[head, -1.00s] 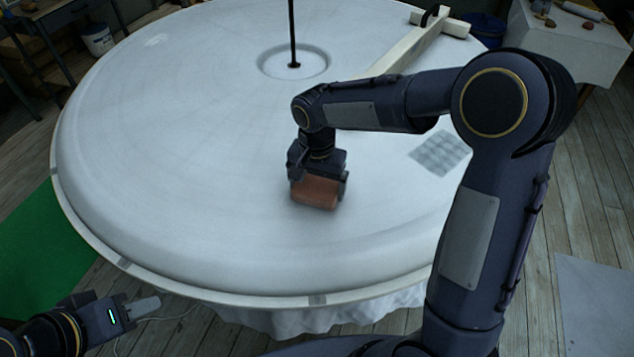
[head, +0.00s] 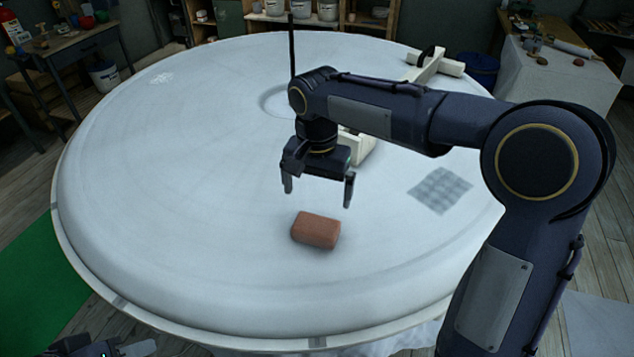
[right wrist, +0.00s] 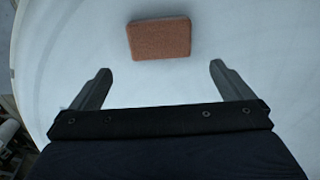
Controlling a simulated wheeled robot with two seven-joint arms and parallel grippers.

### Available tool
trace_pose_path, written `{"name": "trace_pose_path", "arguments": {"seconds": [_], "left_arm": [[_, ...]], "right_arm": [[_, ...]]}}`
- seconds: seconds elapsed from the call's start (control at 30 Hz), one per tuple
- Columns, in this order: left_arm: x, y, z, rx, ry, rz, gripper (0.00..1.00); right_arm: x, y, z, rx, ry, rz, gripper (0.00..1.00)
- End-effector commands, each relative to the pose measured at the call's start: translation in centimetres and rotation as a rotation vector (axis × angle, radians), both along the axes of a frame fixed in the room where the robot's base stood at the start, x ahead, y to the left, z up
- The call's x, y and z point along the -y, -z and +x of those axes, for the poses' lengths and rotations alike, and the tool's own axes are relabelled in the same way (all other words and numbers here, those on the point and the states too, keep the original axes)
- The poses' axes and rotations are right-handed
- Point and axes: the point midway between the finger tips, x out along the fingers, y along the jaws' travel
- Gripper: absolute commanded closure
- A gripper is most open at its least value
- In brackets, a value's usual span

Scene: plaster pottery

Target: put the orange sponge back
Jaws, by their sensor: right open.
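The orange sponge (head: 316,230) is a reddish-orange block lying on the round white plaster disc (head: 180,200), near its front middle. My right gripper (head: 318,190) is open and empty, raised above the disc just behind the sponge and apart from it. In the right wrist view the sponge (right wrist: 160,38) lies beyond the two spread fingers (right wrist: 158,80), with nothing between them. My left gripper (head: 130,348) shows only in part at the bottom left edge, away from the disc; its jaw state is unclear.
A thin dark rod (head: 291,60) stands at the disc's centre. A pale wooden beam (head: 425,70) lies across the back right. A grey patterned patch (head: 440,189) is on the disc's right. A side table (head: 555,75) stands at the back right. The left of the disc is clear.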

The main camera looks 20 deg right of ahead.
Motion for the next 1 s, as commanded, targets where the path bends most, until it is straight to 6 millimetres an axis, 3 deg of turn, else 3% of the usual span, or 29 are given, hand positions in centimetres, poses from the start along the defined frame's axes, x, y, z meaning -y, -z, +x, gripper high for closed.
{"name": "trace_pose_path", "arguments": {"seconds": [0.1, 0.3, 0.43, 0.57, 0.7, 0.83, 1.0], "left_arm": [[0.0, 0.0, 0.0, 0.000, 0.000, 0.000, 0.64], [0.0, 0.0, 0.0, 0.000, 0.000, 0.000, 0.64], [0.0, 0.0, 0.0, 0.000, 0.000, 0.000, 0.64], [0.0, 0.0, 0.0, 0.000, 0.000, 0.000, 0.64], [0.0, 0.0, 0.0, 0.000, 0.000, 0.000, 0.64], [0.0, 0.0, 0.0, 0.000, 0.000, 0.000, 0.64], [0.0, 0.0, 0.0, 0.000, 0.000, 0.000, 0.64]], "right_arm": [[0.0, -1.2, 0.0, 0.001, -0.001, 0.002, 0.00], [0.1, -1.8, -0.2, 0.001, -0.003, 0.004, 0.00], [1.9, -2.4, -1.9, 0.029, -0.037, 0.046, 0.00], [5.0, -3.1, -6.5, 0.106, -0.125, 0.134, 0.00], [7.4, -2.5, -12.9, 0.245, -0.239, 0.215, 0.00], [8.0, -0.9, -17.8, 0.384, -0.327, 0.242, 0.00], [7.5, 1.3, -21.5, 0.516, -0.401, 0.229, 0.00]]}}
